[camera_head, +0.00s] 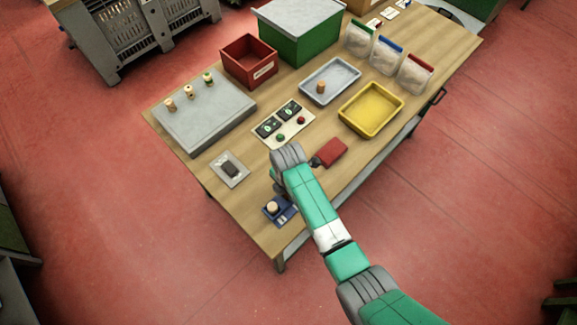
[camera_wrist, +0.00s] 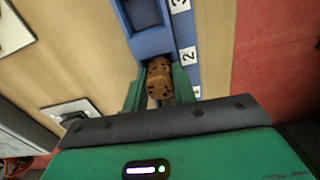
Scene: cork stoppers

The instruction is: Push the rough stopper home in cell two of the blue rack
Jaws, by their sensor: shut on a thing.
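The rough stopper (camera_wrist: 159,80), brown with dark pits, is between the green fingers of my gripper (camera_wrist: 161,72), which is shut on it. The blue rack (camera_wrist: 151,44) lies under and beyond the fingers, with a white-labelled strip along its right side. The stopper is level with the label 2 (camera_wrist: 188,55); how deep it sits in that cell cannot be told. The cell by label 3 looks empty. In the head view the blue rack (camera_head: 285,211) is at the table's near edge, partly behind my arm.
A red block-like object (camera_head: 330,152) lies right of my wrist. A grey plate with a dark piece (camera_head: 230,169) is to the left. A control panel (camera_head: 283,124), a grey slab with several stoppers (camera_head: 205,113), a blue-grey tray (camera_head: 347,70) and a yellow tray (camera_head: 371,88) are farther back.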

